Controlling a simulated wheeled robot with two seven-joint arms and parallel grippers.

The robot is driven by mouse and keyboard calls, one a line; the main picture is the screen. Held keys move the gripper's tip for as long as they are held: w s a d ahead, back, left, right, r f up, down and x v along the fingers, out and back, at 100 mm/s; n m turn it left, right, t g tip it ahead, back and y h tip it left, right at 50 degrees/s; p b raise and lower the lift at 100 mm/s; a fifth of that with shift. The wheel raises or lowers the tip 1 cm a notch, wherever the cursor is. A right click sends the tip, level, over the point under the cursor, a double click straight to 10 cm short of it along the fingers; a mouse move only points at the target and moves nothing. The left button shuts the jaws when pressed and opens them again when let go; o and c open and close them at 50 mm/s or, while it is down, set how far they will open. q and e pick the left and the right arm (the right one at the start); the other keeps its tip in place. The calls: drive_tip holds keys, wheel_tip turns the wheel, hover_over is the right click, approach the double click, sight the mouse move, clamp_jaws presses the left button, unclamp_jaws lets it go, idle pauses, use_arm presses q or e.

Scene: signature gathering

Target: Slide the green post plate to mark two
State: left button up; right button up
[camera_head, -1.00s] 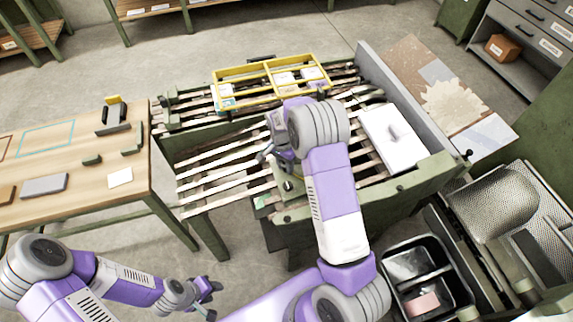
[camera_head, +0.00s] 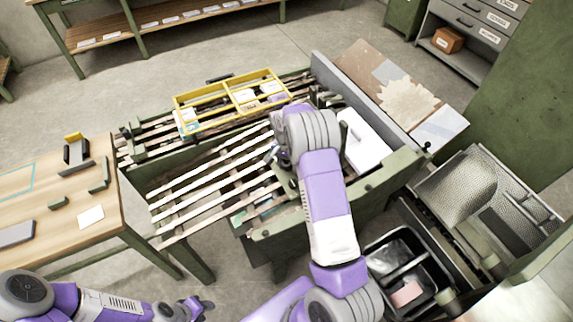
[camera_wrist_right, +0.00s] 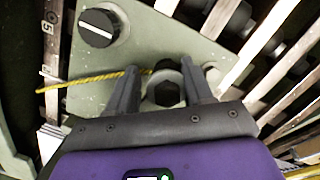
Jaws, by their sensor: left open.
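The green post plate (camera_wrist_right: 215,45) fills the upper middle of the right wrist view. It carries a black knob (camera_wrist_right: 98,27) with a white line and a dark bolt-like post (camera_wrist_right: 168,92) in a grey ring. My right gripper (camera_wrist_right: 155,75) is over the plate with its fingers apart on either side of the post. In the head view my right gripper (camera_head: 272,155) reaches over the slatted bed, and its arm hides most of the plate. A digit 5 shows on a strip (camera_wrist_right: 48,28) at left; mark two cannot be made out. My left gripper (camera_head: 200,306) is open and empty, low over the floor.
A yellow cord (camera_wrist_right: 85,80) runs across the plate. Wooden slats (camera_head: 195,185) lie left of the right arm, with a yellow frame (camera_head: 232,98) behind. A wooden table (camera_head: 60,225) is at left; black bins (camera_head: 375,245) are lower right.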

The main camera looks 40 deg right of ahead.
drive_tip(key=shift+w+a, duration=0.1)
drive_tip(key=shift+r, duration=0.2)
drive_tip(key=r, duration=0.2)
drive_tip(key=r+p, duration=0.1)
drive_tip(key=r, duration=0.1)
drive_tip(key=r+p, duration=0.1)
drive_tip(key=r, duration=0.2)
drive_tip(key=shift+w+a+r, duration=0.1)
drive_tip(key=shift+w+a, duration=0.05)
drive_tip(key=shift+w, duration=0.2)
